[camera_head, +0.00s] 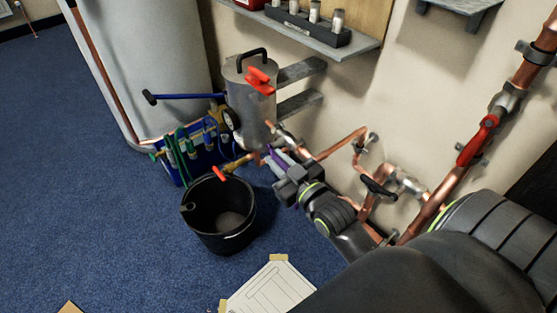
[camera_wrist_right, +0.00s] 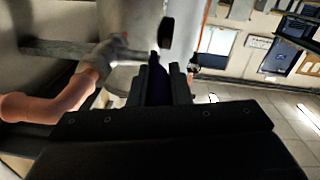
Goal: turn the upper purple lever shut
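A purple lever (camera_head: 272,155) shows in the head view at the pipework in front of the grey tank, partly covered by my right gripper. My right gripper (camera_head: 280,162) reaches it from the lower right. In the right wrist view the dark purple lever (camera_wrist_right: 157,82) stands between the two fingers of the right gripper (camera_wrist_right: 159,88) and fills the narrow gap between them. The fingers look shut on it. Its valve body is mostly hidden. I see only one purple lever, so I cannot compare it with a lower one. My left gripper is not in view.
A grey tank (camera_head: 249,110) with a red lever (camera_head: 261,81) stands close behind the gripper. A black bucket (camera_head: 219,239) and a blue tool crate (camera_head: 178,173) are on the floor to the left. Copper pipes (camera_head: 343,145) run along the wall. A shelf (camera_head: 339,50) hangs above.

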